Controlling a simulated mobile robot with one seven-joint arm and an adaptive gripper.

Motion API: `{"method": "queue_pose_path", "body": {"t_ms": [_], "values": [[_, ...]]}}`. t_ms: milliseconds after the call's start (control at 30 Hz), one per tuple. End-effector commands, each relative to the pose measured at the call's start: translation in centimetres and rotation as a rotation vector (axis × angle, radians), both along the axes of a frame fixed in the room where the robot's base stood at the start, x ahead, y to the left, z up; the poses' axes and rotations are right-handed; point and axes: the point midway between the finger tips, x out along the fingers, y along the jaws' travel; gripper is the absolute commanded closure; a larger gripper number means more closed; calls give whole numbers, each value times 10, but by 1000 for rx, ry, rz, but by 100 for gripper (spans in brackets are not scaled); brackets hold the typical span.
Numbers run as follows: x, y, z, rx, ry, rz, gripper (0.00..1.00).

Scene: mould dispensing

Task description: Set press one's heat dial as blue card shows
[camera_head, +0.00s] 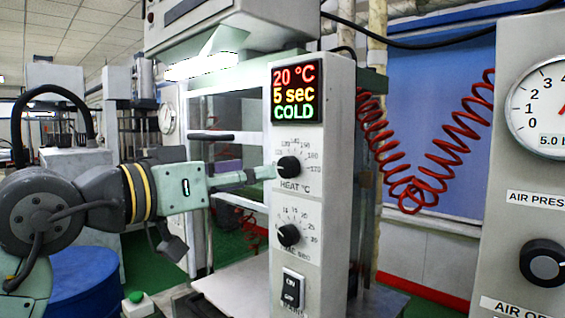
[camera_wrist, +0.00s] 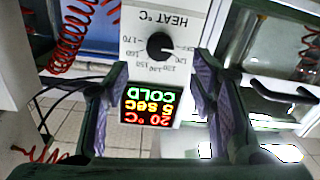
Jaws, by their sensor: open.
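In the wrist view the dial (camera_wrist: 160,46) appears upside down, between and beyond my fingers. Its pale pointer seems to face away from the 170 mark; the exact setting is too small to read. My gripper (camera_head: 262,174) is open beside the dial, its fingertips close to it; contact cannot be told. The open fingers also show in the wrist view (camera_wrist: 160,70). The display (camera_head: 297,91) reads 20 °C, 5 sec, COLD. I see no blue card.
A second black dial (camera_head: 289,235) and an ON/OFF switch (camera_head: 292,288) sit below the heat dial. Right of the panel hang red coiled hoses (camera_head: 405,185). An air panel with a gauge (camera_head: 545,110) and knob (camera_head: 543,262) stands at far right.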

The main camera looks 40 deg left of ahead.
Motion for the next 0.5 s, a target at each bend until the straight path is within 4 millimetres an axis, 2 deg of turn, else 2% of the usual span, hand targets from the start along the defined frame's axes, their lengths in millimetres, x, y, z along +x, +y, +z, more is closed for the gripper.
{"method": "queue_pose_path", "body": {"t_ms": [100,300,500], "values": [[24,-1,3,2,2,2,49],[58,-3,3,2,1,1,49],[75,-3,2,3,-2,2,49]]}}
